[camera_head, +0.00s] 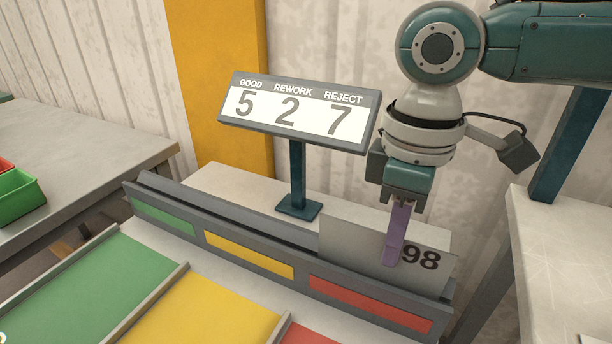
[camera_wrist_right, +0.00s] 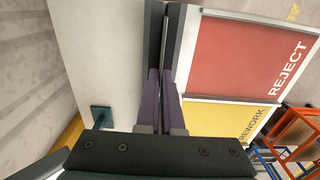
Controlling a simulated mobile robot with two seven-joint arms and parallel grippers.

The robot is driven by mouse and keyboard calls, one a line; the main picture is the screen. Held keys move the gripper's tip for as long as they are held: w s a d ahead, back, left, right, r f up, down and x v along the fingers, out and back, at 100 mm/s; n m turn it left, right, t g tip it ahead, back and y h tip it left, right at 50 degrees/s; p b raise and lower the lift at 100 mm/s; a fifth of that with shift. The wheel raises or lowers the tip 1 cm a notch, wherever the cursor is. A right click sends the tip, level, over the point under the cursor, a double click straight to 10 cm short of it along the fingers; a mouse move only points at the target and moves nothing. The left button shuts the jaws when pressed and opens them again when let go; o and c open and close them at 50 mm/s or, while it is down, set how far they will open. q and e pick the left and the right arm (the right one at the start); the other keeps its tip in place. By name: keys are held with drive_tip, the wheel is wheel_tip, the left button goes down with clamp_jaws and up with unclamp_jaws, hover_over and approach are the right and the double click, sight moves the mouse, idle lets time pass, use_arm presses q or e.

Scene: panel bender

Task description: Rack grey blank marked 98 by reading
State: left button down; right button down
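The grey blank (camera_head: 345,247) marked 98 stands upright at the right end of the rack (camera_head: 215,223), behind the red label (camera_head: 370,303). Its lower edge is hidden by the rack's front wall, so I cannot tell if it rests on the bottom. My right gripper (camera_head: 392,258) points down with its purple fingers on either side of the blank, near the number. In the right wrist view the fingers (camera_wrist_right: 160,100) close on the blank's thin edge (camera_wrist_right: 172,45). The sign (camera_head: 298,112) reads GOOD 5, REWORK 2, REJECT 7. My left gripper is out of view.
The rack also has a green label (camera_head: 163,216) and a yellow label (camera_head: 248,255), with no blanks behind them. Green (camera_head: 95,285) and yellow (camera_head: 205,313) panels lie in front. A side table (camera_head: 75,140) with a green bin (camera_head: 18,198) stands left; another table (camera_head: 565,260) stands right.

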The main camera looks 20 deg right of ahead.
drive_tip(key=shift+f, duration=0.6)
drive_tip(key=c, duration=1)
unclamp_jaws()
wheel_tip(320, 180, up, 10)
drive_tip(key=shift+p, duration=0.45)
